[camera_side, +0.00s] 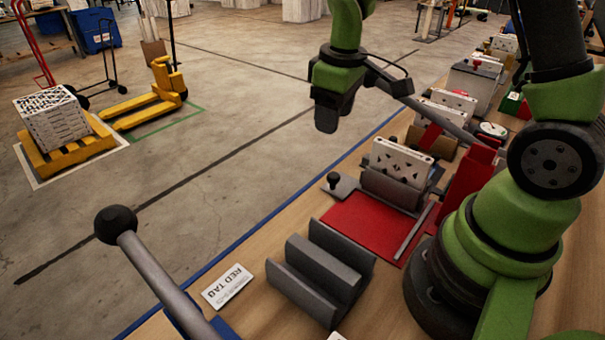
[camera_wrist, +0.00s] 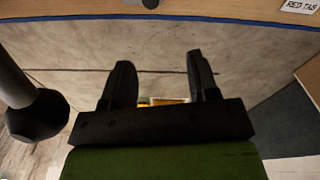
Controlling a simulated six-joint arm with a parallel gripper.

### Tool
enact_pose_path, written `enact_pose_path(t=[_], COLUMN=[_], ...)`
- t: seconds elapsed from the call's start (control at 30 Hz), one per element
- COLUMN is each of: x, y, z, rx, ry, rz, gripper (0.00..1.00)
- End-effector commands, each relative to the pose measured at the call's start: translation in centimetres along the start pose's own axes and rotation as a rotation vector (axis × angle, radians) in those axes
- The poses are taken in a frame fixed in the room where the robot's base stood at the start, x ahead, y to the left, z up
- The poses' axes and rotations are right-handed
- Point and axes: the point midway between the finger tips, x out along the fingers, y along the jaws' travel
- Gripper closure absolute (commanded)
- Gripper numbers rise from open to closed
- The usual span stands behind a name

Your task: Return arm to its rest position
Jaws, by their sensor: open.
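My gripper (camera_side: 328,115) hangs in the air at the upper middle of the side view, above the far side of the bench and clear of everything on it. In the wrist view my gripper (camera_wrist: 158,65) shows two dark fingers spread apart with nothing between them, only floor behind. My green and black arm stands at the right of the side view. A white perforated block (camera_side: 401,162) rests upright in a grey holder on the bench, below and right of the gripper.
A red plate (camera_side: 365,225) and an empty grey slotted holder (camera_side: 318,270) lie on the wooden bench. A RED TAG card (camera_side: 228,286) lies beside them. A ball-ended lever (camera_side: 116,225) rises at the front left. More white blocks (camera_side: 450,100) stand farther back.

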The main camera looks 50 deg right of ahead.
Motion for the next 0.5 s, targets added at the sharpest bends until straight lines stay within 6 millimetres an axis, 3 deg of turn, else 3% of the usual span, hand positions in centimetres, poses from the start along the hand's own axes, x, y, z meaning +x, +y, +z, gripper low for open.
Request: enact_pose_path(t=[0.03,0.2,0.4,0.5], x=[-1.9,-7.9,-13.0,-14.5], y=[-0.6,-3.1,-6.3,-7.7], z=[0.2,2.1,5.9,8.0], rx=[0.034,0.189,0.364,0.437], ry=[0.042,0.181,0.344,0.413], rz=[0.005,-0.014,-0.086,-0.136], gripper=[0.46,0.46,0.46,0.46])
